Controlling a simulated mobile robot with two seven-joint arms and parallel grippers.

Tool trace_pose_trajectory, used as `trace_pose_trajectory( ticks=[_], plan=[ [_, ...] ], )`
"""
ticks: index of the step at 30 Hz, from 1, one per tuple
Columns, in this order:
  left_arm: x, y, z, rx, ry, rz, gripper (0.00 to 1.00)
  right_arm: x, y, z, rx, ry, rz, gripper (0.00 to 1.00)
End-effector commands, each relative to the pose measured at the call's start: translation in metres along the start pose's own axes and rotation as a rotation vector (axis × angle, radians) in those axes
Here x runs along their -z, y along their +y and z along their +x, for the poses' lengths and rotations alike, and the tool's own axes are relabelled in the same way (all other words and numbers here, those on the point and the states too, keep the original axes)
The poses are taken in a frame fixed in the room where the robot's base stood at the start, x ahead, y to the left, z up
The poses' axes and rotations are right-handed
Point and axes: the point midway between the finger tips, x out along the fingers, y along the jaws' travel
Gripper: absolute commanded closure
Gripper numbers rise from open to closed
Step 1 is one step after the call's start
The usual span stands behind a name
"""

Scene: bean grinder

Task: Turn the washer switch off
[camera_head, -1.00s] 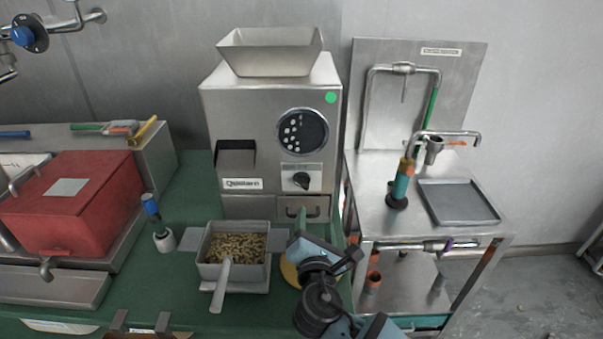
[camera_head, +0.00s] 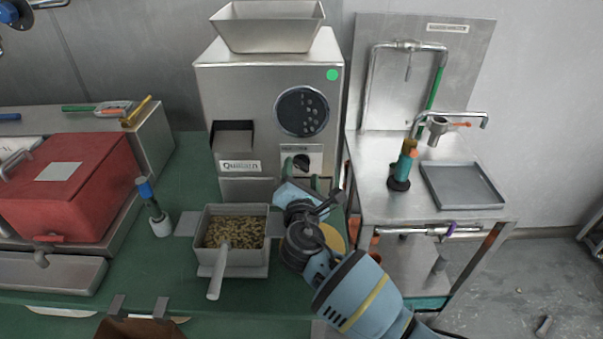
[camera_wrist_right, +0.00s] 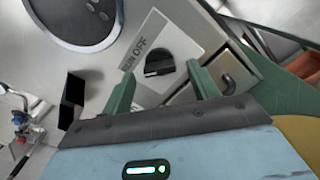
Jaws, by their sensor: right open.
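The switch is a black rotary knob (camera_head: 301,161) on a pale plate low on the front of the steel machine (camera_head: 262,85). In the right wrist view the knob (camera_wrist_right: 158,66) sits beside the printed words RUN and OFF. My right gripper (camera_head: 306,176) is just in front of and below the knob, reaching up from the lower right. In the wrist view its two green fingers (camera_wrist_right: 163,88) are apart, with the knob showing between and beyond them. Nothing is held. Whether a finger touches the knob cannot be told.
A grey tray of beans (camera_head: 232,232) with a scoop stands left of my right arm. A steel side table (camera_head: 440,205) stands to the right. A small handle (camera_wrist_right: 228,84) is close to the right finger.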

Motion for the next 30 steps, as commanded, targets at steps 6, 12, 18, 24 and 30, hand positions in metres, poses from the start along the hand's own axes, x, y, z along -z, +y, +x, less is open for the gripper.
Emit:
trace_pose_trajectory(
  ticks=[6, 12, 18, 24, 30],
  plan=[
    [0.0016, 0.0004, 0.0009, 0.000, 0.004, -0.002, 0.67, -0.0001, 0.0005, 0.0090, -0.001, 0.001, 0.002, 0.40],
    [0.0020, 0.0004, 0.0011, 0.000, 0.004, -0.002, 0.67, -0.0004, 0.0006, 0.0092, -0.001, 0.000, 0.002, 0.40],
    [0.0009, 0.0004, 0.0013, 0.000, 0.002, -0.002, 0.67, -0.0003, 0.0005, 0.0090, -0.001, 0.000, 0.001, 0.64],
    [-0.0015, 0.0004, 0.0016, 0.000, -0.003, -0.002, 0.67, -0.0002, 0.0004, 0.0089, -0.001, 0.000, 0.001, 0.85],
    [-0.0038, 0.0004, 0.0021, 0.000, -0.007, -0.002, 0.67, 0.0004, 0.0002, 0.0087, 0.000, 0.001, 0.021, 0.85]
  ],
)
